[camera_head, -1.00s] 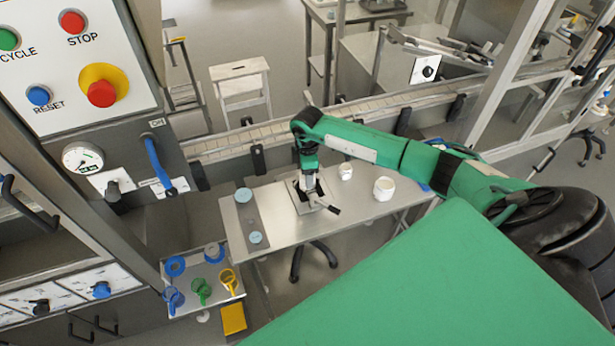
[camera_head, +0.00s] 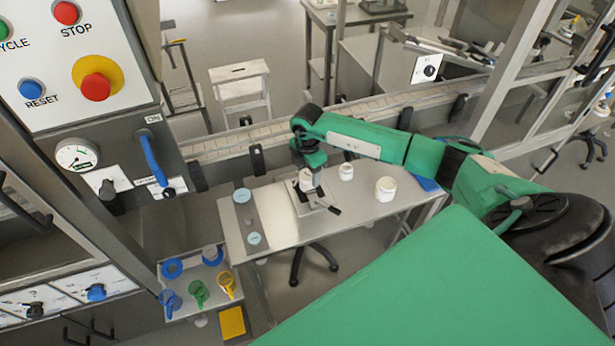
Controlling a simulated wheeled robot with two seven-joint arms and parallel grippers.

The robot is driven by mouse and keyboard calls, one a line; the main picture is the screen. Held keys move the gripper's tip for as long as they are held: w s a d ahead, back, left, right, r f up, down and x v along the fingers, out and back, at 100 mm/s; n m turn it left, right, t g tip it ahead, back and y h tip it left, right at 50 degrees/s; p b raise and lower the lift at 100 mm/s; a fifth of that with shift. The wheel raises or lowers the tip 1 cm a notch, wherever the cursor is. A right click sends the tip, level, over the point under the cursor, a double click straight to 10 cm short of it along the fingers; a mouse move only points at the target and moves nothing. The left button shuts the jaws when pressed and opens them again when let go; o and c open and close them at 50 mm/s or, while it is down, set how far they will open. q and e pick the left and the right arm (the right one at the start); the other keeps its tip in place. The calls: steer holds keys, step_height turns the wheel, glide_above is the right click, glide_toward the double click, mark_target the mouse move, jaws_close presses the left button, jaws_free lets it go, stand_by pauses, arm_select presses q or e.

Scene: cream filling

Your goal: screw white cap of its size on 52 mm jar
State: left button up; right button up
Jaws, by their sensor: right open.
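My right gripper (camera_head: 307,186) points down over a clamp fixture (camera_head: 319,204) with a black lever on the steel table (camera_head: 285,230). Its jaws are open, but the fingertips are small and partly hidden by the wrist. A whitish thing shows at the fingers; I cannot tell whether it is a jar, a cap or part of the gripper. A smaller white round container (camera_head: 346,172) and a larger one (camera_head: 386,189) stand apart on the table, right of the fixture. I cannot read their sizes or tell which is the 52 mm jar. My left gripper is out of view.
A grey strip with two pale blue discs (camera_head: 242,195) lies on the table's left. A side tray holds blue rings (camera_head: 172,268) and blue, green and yellow cups (camera_head: 199,293). A conveyor (camera_head: 280,133) runs behind the table. A control panel (camera_head: 80,60) stands at left.

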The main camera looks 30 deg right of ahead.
steer(key=n+b, duration=0.1)
steer(key=n, duration=0.2)
steer(key=shift+f+b, duration=0.1)
steer(key=shift+b, duration=0.3)
steer(key=shift+n+b, duration=0.5)
steer(key=shift+n, duration=0.9)
steer(key=shift+c, duration=0.2)
